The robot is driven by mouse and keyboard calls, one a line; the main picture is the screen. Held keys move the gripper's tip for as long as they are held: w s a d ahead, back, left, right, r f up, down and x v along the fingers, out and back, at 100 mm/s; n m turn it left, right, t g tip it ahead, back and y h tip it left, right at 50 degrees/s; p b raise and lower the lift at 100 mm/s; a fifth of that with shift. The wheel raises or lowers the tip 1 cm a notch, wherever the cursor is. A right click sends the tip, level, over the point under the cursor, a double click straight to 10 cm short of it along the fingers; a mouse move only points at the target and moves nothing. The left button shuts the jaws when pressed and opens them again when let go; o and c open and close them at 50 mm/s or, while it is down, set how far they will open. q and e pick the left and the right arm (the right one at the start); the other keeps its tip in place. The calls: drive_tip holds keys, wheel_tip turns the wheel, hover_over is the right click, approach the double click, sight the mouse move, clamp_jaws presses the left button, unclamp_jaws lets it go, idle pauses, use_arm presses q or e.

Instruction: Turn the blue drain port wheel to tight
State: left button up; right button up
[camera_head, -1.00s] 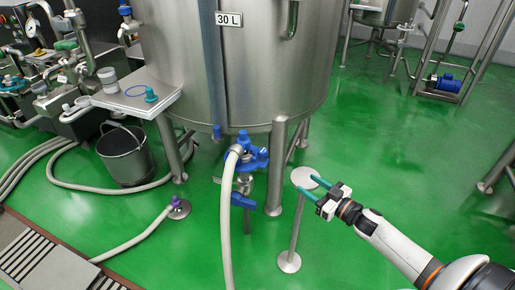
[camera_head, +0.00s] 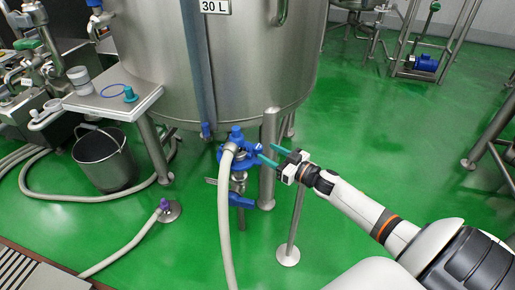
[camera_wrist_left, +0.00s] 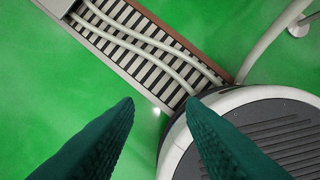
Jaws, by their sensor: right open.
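Blue drain port parts (camera_head: 236,134) sit under the steel tank at its front, where a pale hose joins. The wheel cannot be told apart clearly from the blue clamp around it. A blue valve handle (camera_head: 241,201) shows lower down. My right gripper (camera_head: 265,155) comes in from the right with its green fingers apart. Its tips are at the right edge of the blue parts; whether they touch is unclear. Nothing shows between them. My left gripper (camera_wrist_left: 159,102) shows only in the left wrist view, fingers apart and empty above the floor.
The tank (camera_head: 240,60) hangs over the port, with a steel leg (camera_head: 267,180) just behind my right fingers. A round-footed stand (camera_head: 289,254) is under the right gripper. A bucket (camera_head: 106,160) stands left. A floor grate (camera_wrist_left: 150,45) lies below the left gripper.

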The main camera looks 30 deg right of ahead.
sight(258, 146)
use_arm(q)
drive_tip(key=shift+w+r+b, duration=0.15)
drive_tip(key=shift+r+b, duration=0.05)
drive_tip(key=shift+r, duration=0.6)
drive_tip(key=shift+w+r+b, duration=0.15)
drive_tip(key=shift+r, duration=0.6)
use_arm(e)
drive_tip(key=shift+x, duration=2.75)
drive_tip(key=c, duration=0.9)
